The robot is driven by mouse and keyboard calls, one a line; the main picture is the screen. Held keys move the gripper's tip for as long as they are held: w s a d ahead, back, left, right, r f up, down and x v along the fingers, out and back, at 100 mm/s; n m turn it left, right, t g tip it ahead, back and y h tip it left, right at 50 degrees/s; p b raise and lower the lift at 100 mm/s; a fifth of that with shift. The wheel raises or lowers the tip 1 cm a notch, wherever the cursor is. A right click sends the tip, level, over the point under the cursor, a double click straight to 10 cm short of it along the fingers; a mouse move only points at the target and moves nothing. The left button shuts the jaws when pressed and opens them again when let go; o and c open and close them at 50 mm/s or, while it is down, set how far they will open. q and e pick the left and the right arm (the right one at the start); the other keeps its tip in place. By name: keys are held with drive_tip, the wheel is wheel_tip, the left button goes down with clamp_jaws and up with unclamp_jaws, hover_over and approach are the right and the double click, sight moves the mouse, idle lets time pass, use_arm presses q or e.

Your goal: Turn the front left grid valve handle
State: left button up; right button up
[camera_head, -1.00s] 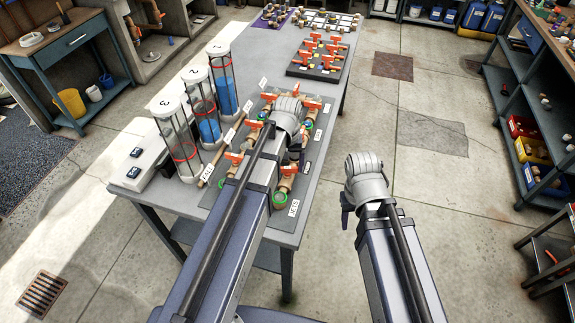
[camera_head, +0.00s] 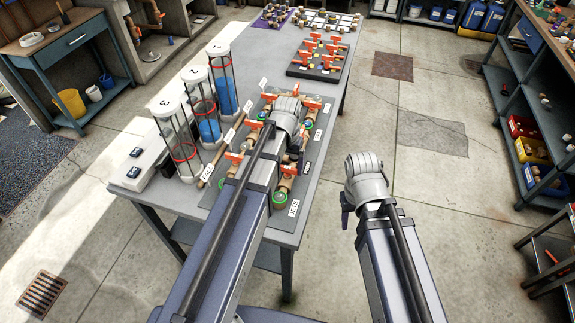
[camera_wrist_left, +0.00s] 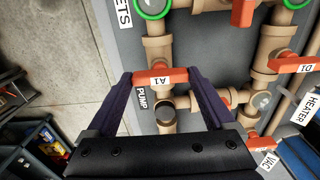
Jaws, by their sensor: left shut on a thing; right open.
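My left gripper (camera_wrist_left: 160,75) is shut on a red valve handle (camera_wrist_left: 160,77) marked A1, with one dark finger at each end of the bar. The handle sits on tan pipework next to the PUMP label, and lies roughly crosswise in the left wrist view. In the head view my left wrist (camera_head: 287,112) is over the pipe board (camera_head: 213,196) and hides its middle and the held handle. Other orange handles (camera_head: 270,97) show around it. My right gripper (camera_head: 346,203) is off the table's right side, above the floor; its fingers are mostly hidden.
Three clear numbered columns (camera_head: 225,85) stand left of the board, some with blue liquid. A dark board (camera_head: 303,72) with several orange handles lies farther back on the grey table (camera_head: 263,55). In the wrist view a D1 handle (camera_wrist_left: 292,64) is close on the right. Shelves stand at the right.

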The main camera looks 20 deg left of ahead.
sight(287, 168)
use_arm(q)
drive_tip(key=o, duration=1.1)
drive_tip(key=shift+r, duration=0.1)
wheel_tip(287, 168, up, 8)
drive_tip(key=p, duration=0.8)
drive_tip(key=shift+f, duration=0.2)
